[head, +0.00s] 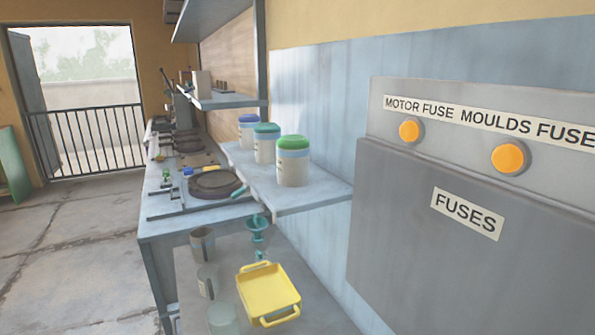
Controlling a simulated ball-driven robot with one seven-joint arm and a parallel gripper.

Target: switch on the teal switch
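I cannot clearly make out a teal switch in the head view. A grey fuse box (420,240) on the right wall carries the labels MOTOR FUSE, MOULDS FUSE and FUSES. It has two round orange lamps or buttons, the left one (411,130) and the right one (509,157). A small teal object (257,226), perhaps a funnel, stands on the low table; I cannot tell whether it has a switch. My gripper is not in view.
A wall shelf (310,197) holds jars with blue, teal and green (292,160) lids. Below, a low table (235,260) bears a yellow tray (268,290) and cups. A long workbench (175,227) with round plates runs back. Floor on the left (70,260) is open.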

